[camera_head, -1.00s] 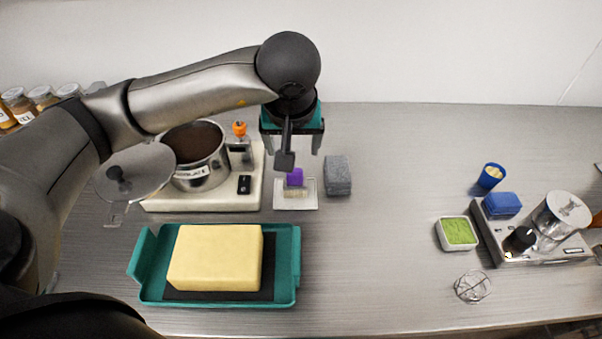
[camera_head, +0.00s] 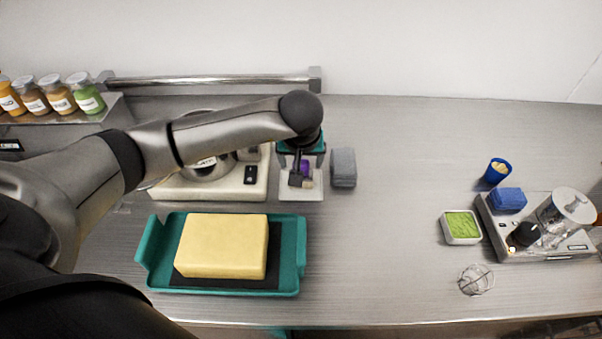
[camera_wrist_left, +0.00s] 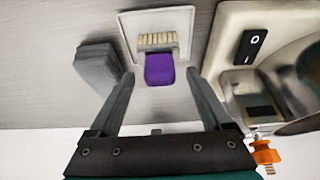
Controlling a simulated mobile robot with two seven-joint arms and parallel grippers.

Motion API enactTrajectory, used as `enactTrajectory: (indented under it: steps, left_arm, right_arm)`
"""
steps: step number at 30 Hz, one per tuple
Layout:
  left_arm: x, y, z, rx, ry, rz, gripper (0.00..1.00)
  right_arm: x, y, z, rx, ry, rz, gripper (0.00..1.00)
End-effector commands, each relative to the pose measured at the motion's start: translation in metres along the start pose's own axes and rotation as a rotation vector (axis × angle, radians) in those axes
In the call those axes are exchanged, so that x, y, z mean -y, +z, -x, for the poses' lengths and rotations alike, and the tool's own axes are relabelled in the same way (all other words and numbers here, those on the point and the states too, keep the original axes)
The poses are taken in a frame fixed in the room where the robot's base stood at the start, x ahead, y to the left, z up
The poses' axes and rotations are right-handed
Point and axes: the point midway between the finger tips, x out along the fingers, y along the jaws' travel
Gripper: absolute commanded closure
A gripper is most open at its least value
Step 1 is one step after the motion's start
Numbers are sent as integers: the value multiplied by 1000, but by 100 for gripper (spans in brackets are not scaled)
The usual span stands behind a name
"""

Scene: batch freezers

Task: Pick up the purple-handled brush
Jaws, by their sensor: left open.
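The purple-handled brush (camera_head: 305,167) lies on a small white tray (camera_head: 301,194). In the left wrist view the purple handle (camera_wrist_left: 159,69) points toward my gripper and the pale bristles (camera_wrist_left: 158,41) lie beyond it. My left gripper (camera_head: 301,180) is open and low over the tray. In the left wrist view its two fingers (camera_wrist_left: 160,82) stand on either side of the handle with gaps on both sides. In the head view the gripper partly hides the brush. My right gripper is not in view.
A grey block (camera_head: 343,167) stands just right of the tray. A white machine (camera_head: 225,184) with a metal pot is close on the left. A teal tray (camera_head: 293,286) with a yellow block (camera_head: 222,246) is in front. The counter's middle is clear.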

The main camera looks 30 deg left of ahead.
Motion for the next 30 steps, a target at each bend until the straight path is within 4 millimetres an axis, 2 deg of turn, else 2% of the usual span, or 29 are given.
enactTrajectory:
  steps: [3, 10, 30]
  left_arm:
    - [0, 0, -7, -1, 1, -1, 18]
    - [0, 0, -7, -2, 1, -1, 18]
    - [0, 0, -7, -2, 1, -1, 93]
  right_arm:
    - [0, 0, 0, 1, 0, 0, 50]
    - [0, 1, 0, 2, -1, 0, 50]
    - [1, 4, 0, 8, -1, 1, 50]
